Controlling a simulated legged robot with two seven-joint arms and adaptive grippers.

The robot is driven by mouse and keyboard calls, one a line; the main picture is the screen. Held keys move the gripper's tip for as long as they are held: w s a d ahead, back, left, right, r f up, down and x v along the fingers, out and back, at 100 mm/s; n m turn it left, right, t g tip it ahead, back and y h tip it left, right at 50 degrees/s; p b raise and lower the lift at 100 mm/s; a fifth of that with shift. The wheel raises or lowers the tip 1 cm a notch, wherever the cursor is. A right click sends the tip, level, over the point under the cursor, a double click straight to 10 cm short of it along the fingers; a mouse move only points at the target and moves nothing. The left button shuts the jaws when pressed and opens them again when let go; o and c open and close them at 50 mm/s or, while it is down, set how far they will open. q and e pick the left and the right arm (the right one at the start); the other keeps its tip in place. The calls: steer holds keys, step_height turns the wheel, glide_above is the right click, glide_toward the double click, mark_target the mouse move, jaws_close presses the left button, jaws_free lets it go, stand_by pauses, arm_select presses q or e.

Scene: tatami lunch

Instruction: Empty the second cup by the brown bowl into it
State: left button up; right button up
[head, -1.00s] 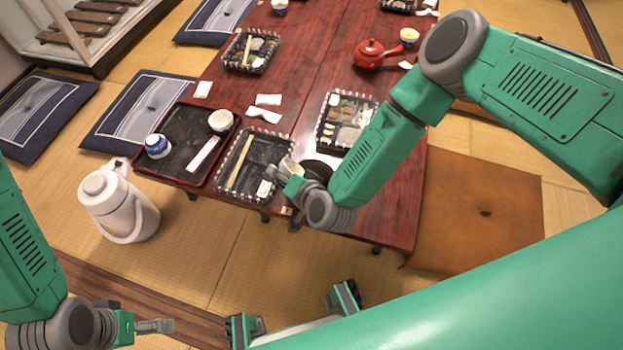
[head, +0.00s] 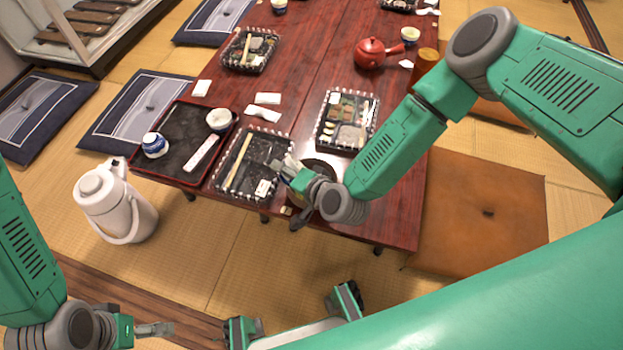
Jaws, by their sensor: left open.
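The dark brown bowl (head: 322,166) stands near the table's front edge, mostly hidden behind my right wrist. My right gripper (head: 281,164) is at the bowl's left side, over the right edge of a black lunch tray (head: 240,183). Its fingers are small and partly covered by its own body, so I cannot tell how far they are closed. No cup shows clearly at these fingers now. My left gripper (head: 160,329) is open and empty at the lower left, away from the table.
A tray (head: 172,181) at the left holds a blue-and-white cup (head: 155,145) and a white cup (head: 219,120). Another lunch tray (head: 347,121) lies behind the bowl. A red teapot (head: 371,53) stands farther back. A white jug (head: 112,204) stands on the floor.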

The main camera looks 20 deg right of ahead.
steer(key=shift+f+b, duration=0.1)
steer(key=shift+b, duration=0.2)
steer(key=shift+d, duration=0.1)
steer(key=shift+d+r+m+y+b, duration=0.1)
steer(key=shift+r+m+y+b, duration=0.1)
steer(key=shift+m+y+b, duration=0.5)
steer(key=shift+w+d+r+b, duration=0.15)
steer(key=shift+d+b, duration=0.15)
steer(key=shift+b, duration=0.15)
steer(key=shift+r, duration=0.2)
steer(key=shift+a, duration=0.1)
